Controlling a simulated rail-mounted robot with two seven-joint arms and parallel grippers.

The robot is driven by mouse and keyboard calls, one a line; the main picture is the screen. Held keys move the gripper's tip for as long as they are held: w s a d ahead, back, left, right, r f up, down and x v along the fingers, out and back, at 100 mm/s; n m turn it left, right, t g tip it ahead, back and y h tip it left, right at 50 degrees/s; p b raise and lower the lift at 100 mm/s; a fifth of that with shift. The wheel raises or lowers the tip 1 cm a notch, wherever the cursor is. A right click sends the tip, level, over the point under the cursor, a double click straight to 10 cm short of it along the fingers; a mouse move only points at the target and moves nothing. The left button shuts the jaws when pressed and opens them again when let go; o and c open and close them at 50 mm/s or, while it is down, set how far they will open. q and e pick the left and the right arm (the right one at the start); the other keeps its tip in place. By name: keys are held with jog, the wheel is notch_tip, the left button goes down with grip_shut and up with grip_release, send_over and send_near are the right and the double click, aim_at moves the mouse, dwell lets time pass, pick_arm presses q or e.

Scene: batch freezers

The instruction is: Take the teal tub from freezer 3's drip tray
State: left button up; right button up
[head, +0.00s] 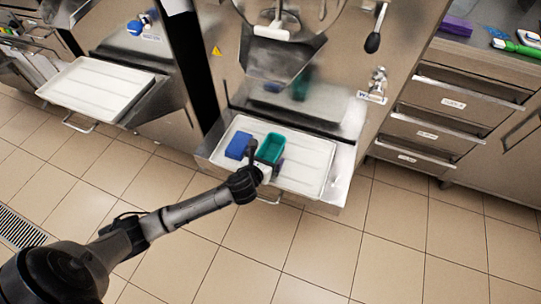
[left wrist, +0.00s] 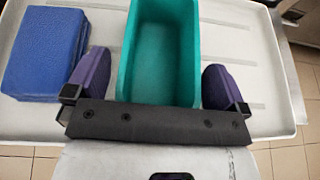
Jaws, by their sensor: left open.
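The teal tub (head: 271,147) is an open, rectangular container standing upright on the white drip tray (head: 312,166) of the middle freezer. In the left wrist view the tub (left wrist: 160,60) fills the centre, and its inside looks empty. My left gripper (head: 264,168) is over the tray's front part, at the tub's near end. Its two dark purple fingers (left wrist: 156,80) are open, one on each side of the tub; I cannot tell whether they touch its walls. The tub's near end is partly hidden by the gripper's black bar. My right gripper is not in view.
A blue block (head: 238,145) lies on the tray just left of the tub, close to the left finger. Another freezer with an empty-looking white tray (head: 97,88) is at left. Drawers (head: 430,133) stand at right. The tiled floor in front is clear.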

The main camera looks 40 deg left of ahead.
pick_arm(q)
jog(key=c, duration=0.9)
